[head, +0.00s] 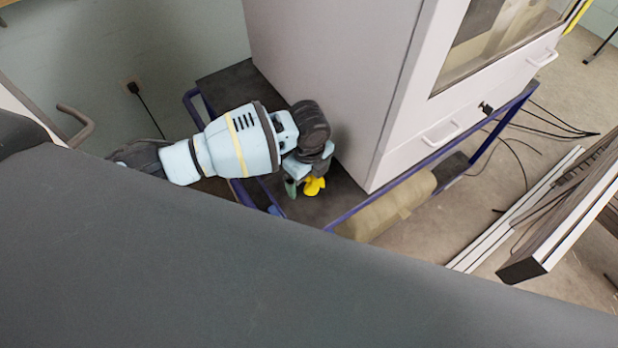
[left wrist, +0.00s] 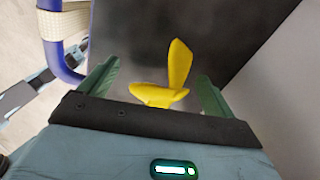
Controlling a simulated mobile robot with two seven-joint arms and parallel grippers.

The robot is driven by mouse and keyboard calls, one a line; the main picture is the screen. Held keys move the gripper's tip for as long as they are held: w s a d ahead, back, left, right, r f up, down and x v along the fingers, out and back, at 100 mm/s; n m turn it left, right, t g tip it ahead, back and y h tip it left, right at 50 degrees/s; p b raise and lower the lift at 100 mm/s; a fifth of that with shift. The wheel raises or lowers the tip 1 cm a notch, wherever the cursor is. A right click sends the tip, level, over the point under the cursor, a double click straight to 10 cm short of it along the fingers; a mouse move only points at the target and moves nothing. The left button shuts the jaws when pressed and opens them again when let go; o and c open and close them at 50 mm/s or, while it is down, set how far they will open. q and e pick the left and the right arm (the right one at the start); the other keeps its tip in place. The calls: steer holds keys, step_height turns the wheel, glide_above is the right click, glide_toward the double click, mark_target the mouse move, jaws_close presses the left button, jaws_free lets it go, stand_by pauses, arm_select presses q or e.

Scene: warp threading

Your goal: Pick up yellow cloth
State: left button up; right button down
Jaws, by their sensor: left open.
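The yellow cloth (head: 314,186) is a small crumpled piece on the dark top of the cart (head: 338,194), in front of the white cabinet. In the left wrist view the cloth (left wrist: 172,78) shows between the green fingers, with one part standing up. My left gripper (head: 302,184) is right at the cloth and points down at it. In the left wrist view the left gripper (left wrist: 155,85) is open, with a finger on either side of the cloth and gaps between. The cloth's lower part is hidden behind the gripper body. My right gripper is not in view.
The white cabinet (head: 320,70) stands on the cart close beside the left gripper. A blue rail (head: 390,190) runs along the cart's edge. A brown roll (head: 385,212) lies below it. White and dark panels (head: 570,215) and cables are at the right.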

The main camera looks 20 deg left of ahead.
arm_select(q)
steer(key=c, duration=1.1)
steer(key=shift+o, duration=0.2)
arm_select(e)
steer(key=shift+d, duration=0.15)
arm_select(q)
steer(key=shift+r, duration=0.15)
steer(key=shift+w+r, duration=0.1)
steer(key=shift+r, duration=0.5)
step_height(320, 180, up, 2)
steer(key=shift+r, duration=0.1)
steer(key=s+d+r+p, duration=0.1)
steer(key=s+d, duration=0.8)
steer(key=s, duration=0.4)
steer(key=shift+s+r, duration=0.2)
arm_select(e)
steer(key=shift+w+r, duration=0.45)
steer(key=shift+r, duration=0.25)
